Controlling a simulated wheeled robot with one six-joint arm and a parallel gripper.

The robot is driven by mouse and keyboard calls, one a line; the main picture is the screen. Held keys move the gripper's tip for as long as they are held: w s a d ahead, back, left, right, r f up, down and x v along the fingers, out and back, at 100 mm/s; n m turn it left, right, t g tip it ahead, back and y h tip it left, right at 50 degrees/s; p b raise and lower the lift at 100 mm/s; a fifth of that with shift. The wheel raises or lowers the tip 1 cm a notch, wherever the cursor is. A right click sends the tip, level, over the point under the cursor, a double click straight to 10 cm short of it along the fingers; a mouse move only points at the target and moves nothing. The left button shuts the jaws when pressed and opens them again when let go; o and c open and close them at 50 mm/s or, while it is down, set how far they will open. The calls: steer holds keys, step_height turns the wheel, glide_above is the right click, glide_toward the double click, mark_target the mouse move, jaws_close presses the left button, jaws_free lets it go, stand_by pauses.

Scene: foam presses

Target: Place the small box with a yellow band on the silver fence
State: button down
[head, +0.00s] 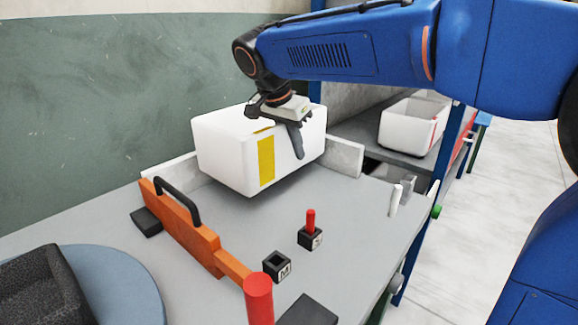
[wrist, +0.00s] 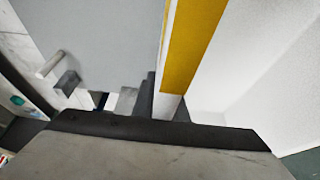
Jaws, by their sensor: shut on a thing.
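The white box with a yellow band (head: 222,152) is at the back of the grey worktop in the head view, roughly upright. My gripper (head: 287,128) is at its top right and shut on its wall, with one dark finger down the outside face. The box's yellow band (wrist: 190,45) and white wall fill the upper right of the wrist view. A pale silver-grey fence (head: 344,157) runs along the back of the worktop, partly hidden behind the box. Whether the box's underside touches the worktop or hangs just above it, I cannot tell.
An orange fence with a black handle (head: 183,221) stands left and front of the box. Small black blocks (head: 276,265), a red peg (head: 310,221) and a red post (head: 258,297) are nearer. Another white bin (head: 408,124) stands beyond.

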mark_target(282, 127)
steer(key=shift+f, duration=2.4)
steer(key=c, duration=1.8)
jaws_free()
steer(key=shift+o, duration=0.2)
steer(key=v, duration=1.2)
